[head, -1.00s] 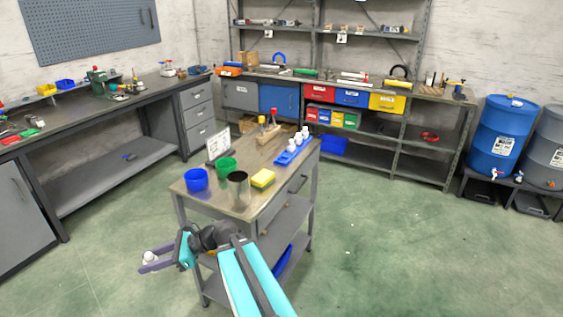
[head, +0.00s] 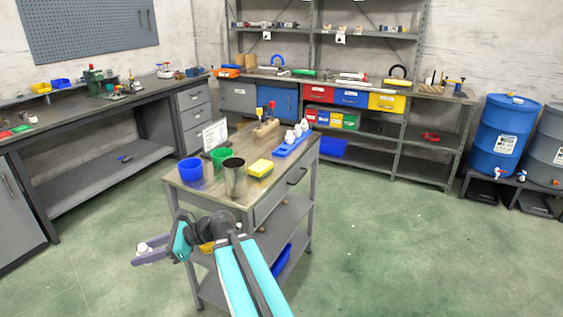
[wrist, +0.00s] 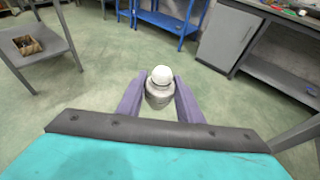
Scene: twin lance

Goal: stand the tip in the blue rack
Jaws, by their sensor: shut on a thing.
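My gripper (head: 146,249) is at the lower left of the head view, out over the floor and to the left of the cart. It is shut on a tip, a white, rounded piece with a grey lower part. The tip (wrist: 160,86) sits between the two purple fingers in the wrist view, its white ball end towards the camera. Its lower end is hidden. The blue rack (head: 283,153) lies on the right side of the cart top, with a few white pieces standing in it. The rack is well away from my gripper.
The cart top (head: 212,197) also holds a blue cup (head: 191,169), a green cup (head: 221,158), a dark metal cup (head: 234,178), a yellow block (head: 260,168), a wooden holder (head: 266,129) and a sign (head: 215,135). Open floor (head: 400,250) lies to the right.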

